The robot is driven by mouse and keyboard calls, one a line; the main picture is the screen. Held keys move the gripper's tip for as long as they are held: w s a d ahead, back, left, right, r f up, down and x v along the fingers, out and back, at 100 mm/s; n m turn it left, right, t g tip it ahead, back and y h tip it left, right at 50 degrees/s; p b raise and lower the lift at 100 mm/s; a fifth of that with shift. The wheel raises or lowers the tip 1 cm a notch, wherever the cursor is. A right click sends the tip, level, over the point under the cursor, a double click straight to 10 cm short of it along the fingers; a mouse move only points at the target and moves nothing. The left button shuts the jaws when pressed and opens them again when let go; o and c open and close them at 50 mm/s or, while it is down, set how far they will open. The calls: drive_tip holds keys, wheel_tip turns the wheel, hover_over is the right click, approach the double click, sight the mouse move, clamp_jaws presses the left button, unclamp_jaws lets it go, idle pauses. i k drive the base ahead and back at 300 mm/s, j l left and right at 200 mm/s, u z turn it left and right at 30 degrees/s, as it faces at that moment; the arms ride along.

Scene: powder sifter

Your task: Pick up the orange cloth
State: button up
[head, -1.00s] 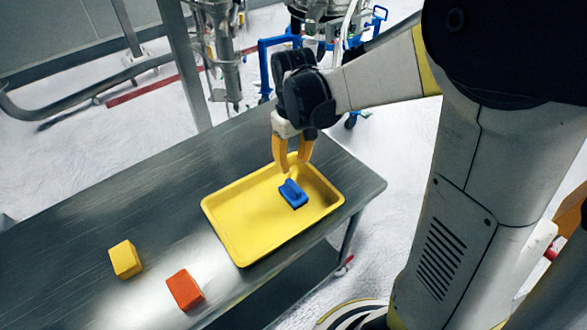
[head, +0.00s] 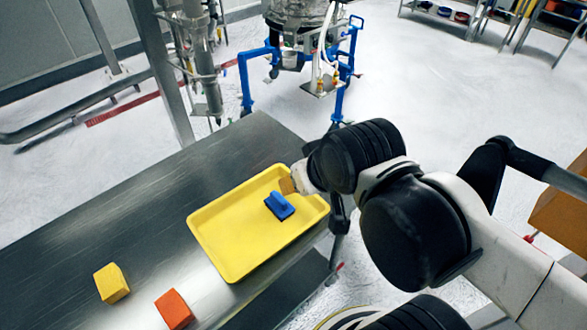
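The orange cloth (head: 174,309) is a folded, block-like piece lying on the metal table near its front edge, at the bottom left of the head view. I cannot tell whether the fingers are open or shut.
A yellow block-like cloth (head: 111,283) lies left of the orange one. The metal table (head: 120,205) is bare behind and left. A blue-framed stand (head: 246,80) is behind the table.

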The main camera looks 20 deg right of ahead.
sight(175, 313)
drive_tip(key=u, duration=1.55)
